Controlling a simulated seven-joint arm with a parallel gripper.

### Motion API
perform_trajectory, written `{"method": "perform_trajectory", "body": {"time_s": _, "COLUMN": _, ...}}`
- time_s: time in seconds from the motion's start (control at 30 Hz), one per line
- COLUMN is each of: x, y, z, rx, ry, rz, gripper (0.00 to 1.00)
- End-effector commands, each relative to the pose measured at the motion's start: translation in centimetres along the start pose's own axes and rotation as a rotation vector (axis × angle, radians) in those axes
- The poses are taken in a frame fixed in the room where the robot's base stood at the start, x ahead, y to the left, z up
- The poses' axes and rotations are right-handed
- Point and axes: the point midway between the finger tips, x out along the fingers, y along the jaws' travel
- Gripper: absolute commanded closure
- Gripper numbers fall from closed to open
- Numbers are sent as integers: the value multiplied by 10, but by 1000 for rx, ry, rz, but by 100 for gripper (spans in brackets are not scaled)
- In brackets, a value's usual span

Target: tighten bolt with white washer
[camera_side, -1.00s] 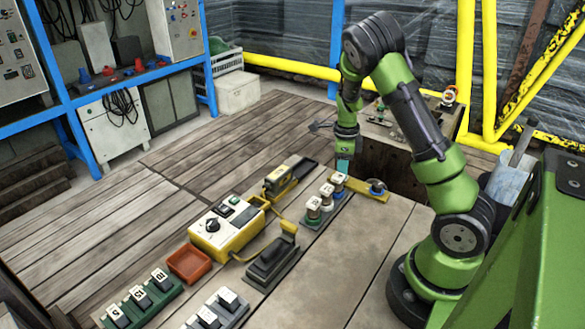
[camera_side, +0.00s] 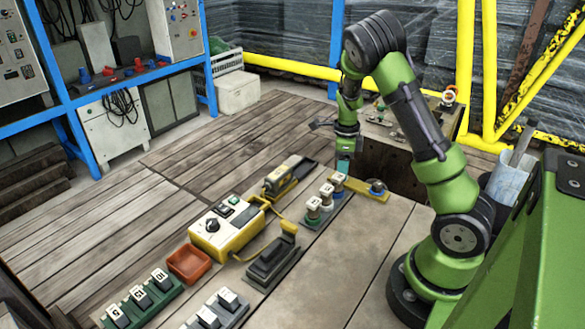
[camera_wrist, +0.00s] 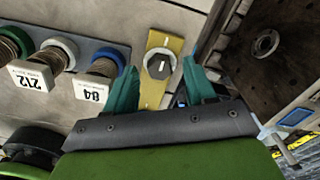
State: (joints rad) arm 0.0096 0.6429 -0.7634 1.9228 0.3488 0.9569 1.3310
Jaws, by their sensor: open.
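Three bolts stand in a row on a grey plate (camera_side: 316,224). The bolt with the white washer (camera_side: 327,198) is the middle one. In the wrist view its white washer (camera_wrist: 62,46) shows at the left, with a tag (camera_wrist: 33,76) reading 212. The blue-washer bolt (camera_wrist: 105,62), tagged 84, is between it and my gripper; the green-washer bolt (camera_side: 313,211) is at the other end. My gripper (camera_side: 344,166) is open and empty, beyond the blue-washer end of the row. Its teal fingers (camera_wrist: 160,72) appear either side of a round knob (camera_wrist: 159,65) on a yellow strip; contact is not clear.
A yellow control box (camera_side: 215,234), a red tray (camera_side: 188,264), a black pedal-like block (camera_side: 273,260) and tagged blocks (camera_side: 140,301) lie at the left and front. A wooden crate (camera_side: 385,167) stands behind my gripper.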

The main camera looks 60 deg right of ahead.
Motion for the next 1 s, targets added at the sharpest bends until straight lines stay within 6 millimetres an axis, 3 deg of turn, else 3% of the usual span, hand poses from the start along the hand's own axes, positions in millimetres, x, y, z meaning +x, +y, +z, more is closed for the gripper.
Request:
{"method": "perform_trajectory", "body": {"time_s": 0.17, "x": -30, "y": 0, "z": 1, "rx": -2, "ry": -4, "rz": -5, "gripper": 45}}
{"method": "perform_trajectory", "body": {"time_s": 0.6, "x": -133, "y": 0, "z": 1, "rx": 0, "ry": -5, "rz": -4, "gripper": 45}}
{"method": "perform_trajectory", "body": {"time_s": 0.8, "x": -158, "y": 0, "z": 0, "rx": 0, "ry": -2, "rz": -4, "gripper": 45}}
{"method": "perform_trajectory", "body": {"time_s": 1.0, "x": -165, "y": 0, "z": 0, "rx": 1, "ry": 0, "rz": -2, "gripper": 45}}
